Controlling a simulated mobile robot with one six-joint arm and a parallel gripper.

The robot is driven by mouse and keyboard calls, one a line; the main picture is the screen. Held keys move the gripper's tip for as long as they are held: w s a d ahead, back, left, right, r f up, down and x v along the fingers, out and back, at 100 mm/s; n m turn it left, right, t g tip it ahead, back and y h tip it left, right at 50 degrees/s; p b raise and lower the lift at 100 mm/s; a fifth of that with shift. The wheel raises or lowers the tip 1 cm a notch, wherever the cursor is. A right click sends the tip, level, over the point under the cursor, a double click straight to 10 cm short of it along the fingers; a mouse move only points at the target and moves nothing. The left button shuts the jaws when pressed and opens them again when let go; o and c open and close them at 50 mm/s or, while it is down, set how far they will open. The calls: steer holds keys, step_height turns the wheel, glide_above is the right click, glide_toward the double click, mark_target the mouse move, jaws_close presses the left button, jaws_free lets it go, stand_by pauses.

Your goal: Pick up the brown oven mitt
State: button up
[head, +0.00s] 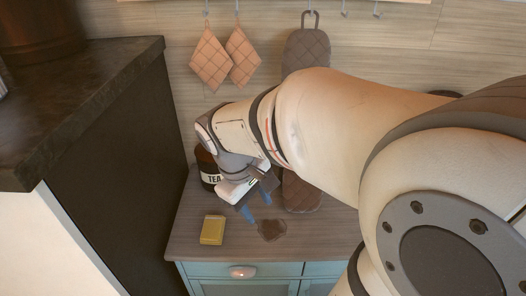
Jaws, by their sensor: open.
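A brown quilted piece, apparently the oven mitt (302,196), shows on the counter just right of my gripper, its upper part hidden behind my arm. A grey-brown quilted mitt (306,50) hangs by a loop from a hook on the back wall, its lower part also hidden by my arm. I cannot tell whether the two pieces join. My gripper (257,206), with blue fingertips, is open and empty. It points down over the counter, left of the lower quilted piece and apart from it in the picture.
The wooden counter (190,238) holds a dark TEA jar (209,172), a yellow block (212,229) and a dark brown patch (271,230). Two orange-brown pot holders (210,59) hang from wall hooks. A tall dark-topped cabinet (80,95) bounds the left. Drawers (242,271) are below.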

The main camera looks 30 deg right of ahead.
steer(key=w+d+f+n+g+h+b, duration=0.45)
steer(key=w+d+f+n+h, duration=0.2)
steer(key=w+d+f, duration=0.2)
steer(key=n+g+h+b, duration=0.1)
steer(key=n+g+h, duration=0.2)
steer(key=n+h, duration=0.3)
glide_toward(296, 185)
steer(key=x, duration=0.2)
steer(key=shift+s+d+f+t, duration=0.15)
steer(key=shift+s+f+t, duration=0.1)
steer(key=shift+s, duration=0.1)
steer(key=shift+w+f+n+h, duration=0.1)
steer(key=shift+w+n+h, duration=0.15)
steer(key=shift+n, duration=0.1)
steer(key=shift+s+d, duration=0.15)
steer(key=shift+d, duration=0.4)
steer(key=p+x, duration=0.1)
steer(key=x, duration=0.5)
steer(key=shift+s+d+f, duration=0.1)
steer(key=shift+d, duration=0.2)
jaws_close()
